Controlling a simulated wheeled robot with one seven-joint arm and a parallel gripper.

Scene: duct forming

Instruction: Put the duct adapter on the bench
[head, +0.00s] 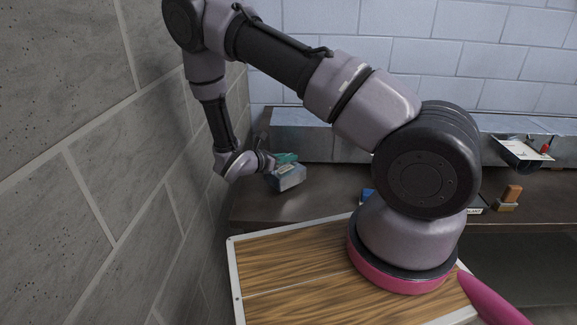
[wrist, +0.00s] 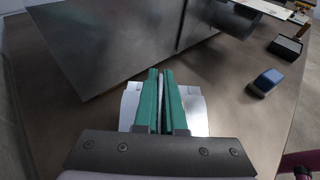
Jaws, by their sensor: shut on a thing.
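The duct adapter (head: 287,179) is a small grey sheet-metal piece at the left part of the bench in the head view. In the wrist view its shiny metal (wrist: 196,112) shows on both sides of the fingers. My gripper (head: 284,159) has green fingers and is shut on the adapter from above; the fingers (wrist: 161,82) nearly meet around a thin metal edge in the wrist view. The bench (head: 322,207) has a dark brown top, also in the wrist view (wrist: 232,82). I cannot tell whether the adapter touches the bench.
A long grey metal duct (head: 305,138) lies along the back of the bench. A blue item (wrist: 266,81) and a dark box (wrist: 286,47) lie to the right. A brown-orange block (head: 510,195) is farther right. A block wall (head: 165,165) stands close on the left.

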